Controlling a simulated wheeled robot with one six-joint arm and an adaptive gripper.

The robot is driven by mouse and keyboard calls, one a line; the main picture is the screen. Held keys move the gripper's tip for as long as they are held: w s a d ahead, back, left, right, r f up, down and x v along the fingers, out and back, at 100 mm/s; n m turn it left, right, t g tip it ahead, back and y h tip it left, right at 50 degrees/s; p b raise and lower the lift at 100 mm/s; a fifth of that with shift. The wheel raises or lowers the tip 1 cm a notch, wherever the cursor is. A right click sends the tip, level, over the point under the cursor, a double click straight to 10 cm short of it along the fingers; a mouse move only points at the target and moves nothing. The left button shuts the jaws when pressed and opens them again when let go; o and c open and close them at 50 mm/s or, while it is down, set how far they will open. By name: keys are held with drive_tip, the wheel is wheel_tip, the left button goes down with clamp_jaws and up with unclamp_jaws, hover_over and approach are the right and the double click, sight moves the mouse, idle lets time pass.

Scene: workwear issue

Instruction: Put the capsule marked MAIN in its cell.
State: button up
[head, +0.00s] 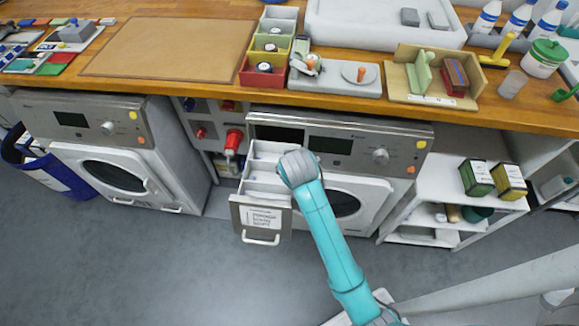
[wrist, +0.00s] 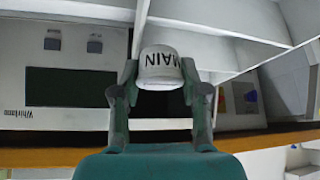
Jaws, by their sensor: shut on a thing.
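In the wrist view a white capsule (wrist: 160,62) marked MAIN is held between the two fingers of my gripper (wrist: 159,78). The capsule and my gripper are hidden behind my teal arm in the head view. An open white drawer (head: 256,190) with several divided cells extends from the right machine, and my arm's end is over its right side. White drawer walls (wrist: 225,50) show close around the capsule in the wrist view. I cannot tell whether the capsule touches them.
The drawer front (head: 262,218) carries a label and a handle. The wooden counter (head: 220,85) above holds red, yellow and green bins (head: 264,72), a grey tray (head: 335,77) and a wooden stand (head: 430,95). A white shelf (head: 450,190) stands right. The floor ahead is clear.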

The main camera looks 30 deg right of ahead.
drive_tip(key=shift+f, duration=0.45)
drive_tip(key=o, duration=1)
drive_tip(key=shift+s+f, duration=0.15)
drive_tip(key=shift+f, duration=0.05)
drive_tip(key=shift+o, duration=0.2)
drive_tip(key=shift+r, duration=0.15)
drive_tip(key=w+v, duration=0.1)
drive_tip(key=v, duration=1.2)
drive_tip(key=shift+r, duration=0.3)
drive_tip(key=shift+d, duration=0.1)
